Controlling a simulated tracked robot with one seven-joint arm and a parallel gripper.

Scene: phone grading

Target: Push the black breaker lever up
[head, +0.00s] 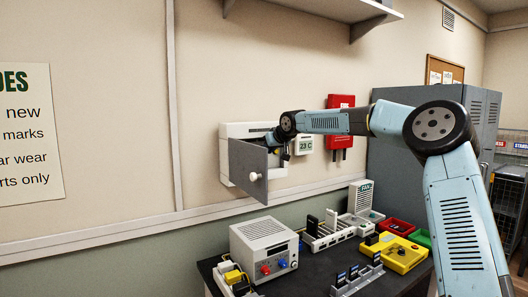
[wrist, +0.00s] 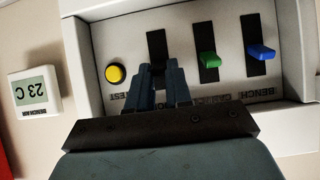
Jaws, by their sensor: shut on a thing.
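The breaker box (head: 240,130) hangs on the wall with its grey door (head: 247,165) swung open. The wrist view shows the panel upside down, with a row of dark slots. My gripper (wrist: 158,68) is at the slot (wrist: 156,42) between the yellow button and the green lever. Its fingers are shut on the black breaker lever, which is mostly hidden between them. The label by this slot is partly covered. In the head view my gripper reaches into the box behind the open door, and its fingertips are hidden.
A green lever (wrist: 209,60) and a blue lever (wrist: 262,52) stand on one side of my fingers, a yellow round button (wrist: 116,73) on the other. A 23 C display (head: 305,145) and a red box (head: 341,115) are beside the breaker box. A cluttered bench (head: 315,275) is below.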

